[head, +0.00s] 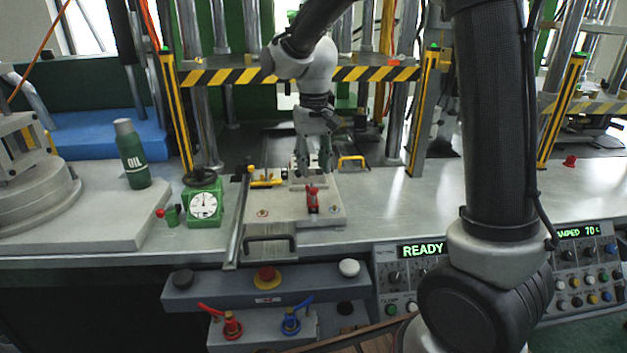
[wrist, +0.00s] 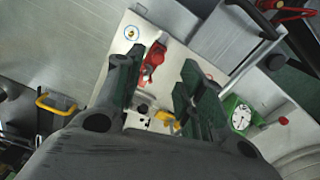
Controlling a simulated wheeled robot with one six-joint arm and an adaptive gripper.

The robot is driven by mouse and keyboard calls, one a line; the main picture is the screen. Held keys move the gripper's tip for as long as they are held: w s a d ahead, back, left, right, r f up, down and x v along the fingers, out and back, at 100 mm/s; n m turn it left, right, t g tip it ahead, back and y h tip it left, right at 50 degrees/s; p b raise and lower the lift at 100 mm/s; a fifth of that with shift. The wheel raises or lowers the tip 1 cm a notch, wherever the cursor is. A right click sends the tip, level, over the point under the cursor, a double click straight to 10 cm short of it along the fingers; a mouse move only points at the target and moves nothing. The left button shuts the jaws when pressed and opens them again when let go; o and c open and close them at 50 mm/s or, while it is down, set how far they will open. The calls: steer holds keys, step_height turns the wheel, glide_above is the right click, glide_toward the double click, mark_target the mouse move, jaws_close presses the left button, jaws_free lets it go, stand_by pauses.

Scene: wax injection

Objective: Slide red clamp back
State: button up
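The red clamp (head: 312,198) stands on the light fixture plate (head: 335,212) on the metal table. In the wrist view the red clamp (wrist: 152,62) shows beside the left finger, which hides part of it. My gripper (head: 314,170) points down just behind and above the clamp in the head view. In the wrist view my gripper (wrist: 173,62) has its fingers apart, with nothing held between them. I cannot tell whether the left finger touches the clamp.
A yellow clamp (head: 266,178) sits left on the plate, and a yellow handle (head: 353,162) stands behind it. A green gauge (head: 204,203) and an oil bottle (head: 131,155) stand to the left. A striped press bar (head: 225,77) crosses behind. The table right of the plate is clear.

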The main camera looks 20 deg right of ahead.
step_height(320, 180, up, 6)
steer(key=shift+f, duration=0.25)
